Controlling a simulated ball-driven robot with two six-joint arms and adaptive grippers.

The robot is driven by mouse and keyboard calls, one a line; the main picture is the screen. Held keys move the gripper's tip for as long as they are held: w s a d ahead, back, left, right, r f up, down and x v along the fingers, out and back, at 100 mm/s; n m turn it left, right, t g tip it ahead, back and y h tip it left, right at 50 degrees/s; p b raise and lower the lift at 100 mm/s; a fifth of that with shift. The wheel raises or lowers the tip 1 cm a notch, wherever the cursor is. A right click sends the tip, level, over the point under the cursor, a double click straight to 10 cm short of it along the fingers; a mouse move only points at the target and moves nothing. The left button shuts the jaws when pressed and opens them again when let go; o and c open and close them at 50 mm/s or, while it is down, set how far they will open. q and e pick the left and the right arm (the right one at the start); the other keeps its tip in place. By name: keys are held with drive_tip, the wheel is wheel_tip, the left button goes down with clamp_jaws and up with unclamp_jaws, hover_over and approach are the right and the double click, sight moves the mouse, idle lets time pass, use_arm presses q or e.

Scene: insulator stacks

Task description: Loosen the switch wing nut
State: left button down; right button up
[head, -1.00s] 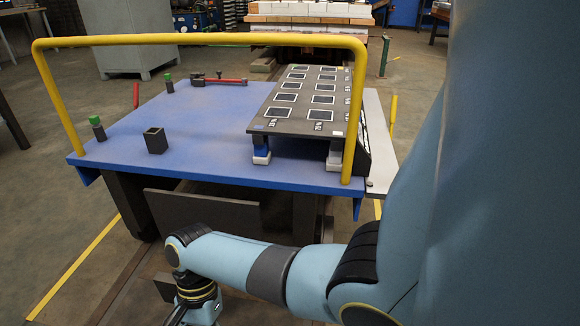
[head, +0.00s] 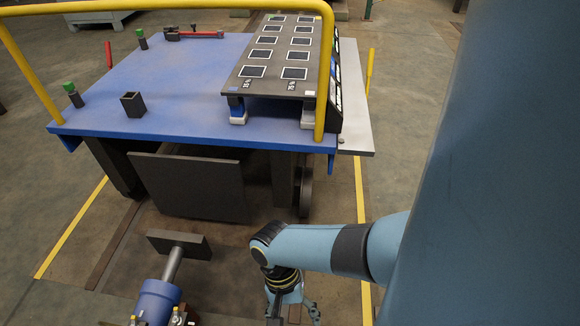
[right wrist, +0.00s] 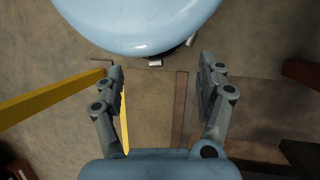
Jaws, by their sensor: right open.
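I cannot make out a wing nut in either view. At the bottom edge of the head view is a blue cylinder (head: 158,302) with a grey shaft and small brass-coloured fittings (head: 178,315) beside it, partly cut off. My right gripper (head: 292,308) hangs low, right of the cylinder and apart from it. In the right wrist view my right gripper (right wrist: 160,75) has its two fingers spread, with nothing between them but floor behind. My left gripper is not in view.
A blue-topped cart (head: 180,80) with a yellow rail (head: 328,70) stands ahead, bearing a rack of dark panels (head: 270,85) and a small open box (head: 133,104). A dark plate (head: 190,185) hangs at its front. Yellow lines (head: 75,225) mark the floor.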

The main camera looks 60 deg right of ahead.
drive_tip(key=s, duration=0.1)
drive_tip(key=s+d, duration=0.1)
drive_tip(key=s, duration=0.1)
drive_tip(key=shift+f, duration=0.2)
drive_tip(key=shift+p, duration=0.3)
